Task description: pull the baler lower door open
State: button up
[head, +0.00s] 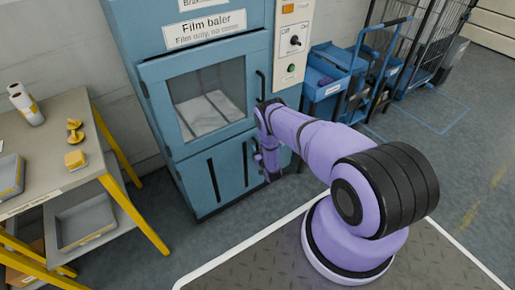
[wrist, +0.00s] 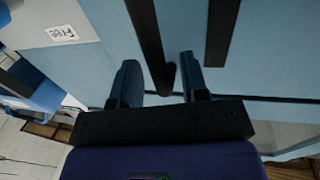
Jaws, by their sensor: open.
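The blue film baler (head: 207,32) stands against the wall in the head view. Its lower door (head: 229,172), with dark vertical slots, looks shut beneath the windowed upper door (head: 158,90). My gripper (head: 260,163) is low by the right side of the lower door, partly hidden by my arm. In the wrist view my gripper (wrist: 159,62) is open, one finger on each side of the lower end of a black bar handle (wrist: 148,35). Whether the fingers touch it cannot be told. A dark slot (wrist: 221,32) shows to the right on the blue face (wrist: 188,25).
A table (head: 50,135) with yellow legs, a tray and rolls stands left of the baler. Blue carts (head: 325,88) and a wire cage (head: 420,40) stand to the right. A control panel (head: 292,40) is on the baler's right. Grey floor (head: 150,215) lies open in front.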

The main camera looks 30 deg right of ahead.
jog(key=shift+w, duration=0.35)
jog(key=shift+c, duration=0.5)
grip_shut()
